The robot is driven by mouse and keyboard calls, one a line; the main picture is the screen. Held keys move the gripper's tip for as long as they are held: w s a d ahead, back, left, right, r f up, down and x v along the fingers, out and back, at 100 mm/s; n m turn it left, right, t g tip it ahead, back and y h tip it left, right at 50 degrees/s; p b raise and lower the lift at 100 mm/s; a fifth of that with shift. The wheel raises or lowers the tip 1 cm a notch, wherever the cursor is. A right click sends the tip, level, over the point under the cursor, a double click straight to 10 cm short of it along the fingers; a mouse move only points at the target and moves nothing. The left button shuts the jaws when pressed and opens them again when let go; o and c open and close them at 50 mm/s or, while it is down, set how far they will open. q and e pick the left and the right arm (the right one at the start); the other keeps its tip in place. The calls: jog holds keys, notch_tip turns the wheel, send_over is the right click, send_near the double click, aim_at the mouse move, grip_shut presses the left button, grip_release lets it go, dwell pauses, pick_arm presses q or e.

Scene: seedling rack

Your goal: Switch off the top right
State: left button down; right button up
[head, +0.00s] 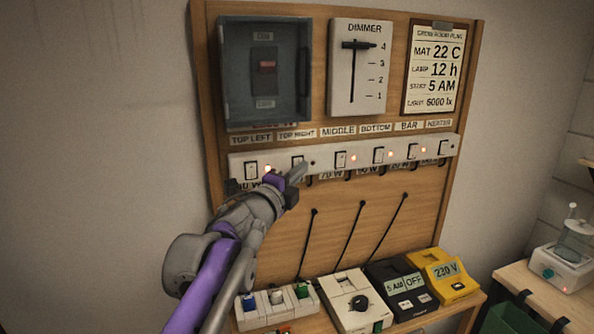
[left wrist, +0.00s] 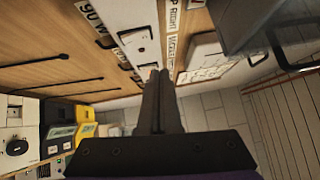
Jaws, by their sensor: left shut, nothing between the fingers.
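The white switch strip (head: 380,155) runs across the wooden board, with a row of rocker switches under name labels. The top right switch (head: 298,160) sits below its TOP RIGHT label (head: 297,135), partly hidden by my left gripper. The small indicator (head: 312,163) beside it looks dark. My left gripper (head: 303,169) is shut and empty, its tips at or just in front of the strip by this switch; I cannot tell whether they touch. In the left wrist view the shut fingers (left wrist: 160,75) point at the strip (left wrist: 134,18). My right gripper is not in view.
Above are a breaker box (head: 228,75) and a dimmer (head: 342,90). Below stand a socket strip (head: 250,315), a white unit with a knob (head: 345,315), and black and yellow boxes (head: 462,290).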

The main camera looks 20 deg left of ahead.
pick_arm(q)
jog(key=b+v, duration=0.1)
jog(key=v, duration=0.7)
jog(key=shift+s+a+r, duration=0.3)
jog(key=shift+s+r, duration=0.05)
jog(key=shift+r, duration=0.15)
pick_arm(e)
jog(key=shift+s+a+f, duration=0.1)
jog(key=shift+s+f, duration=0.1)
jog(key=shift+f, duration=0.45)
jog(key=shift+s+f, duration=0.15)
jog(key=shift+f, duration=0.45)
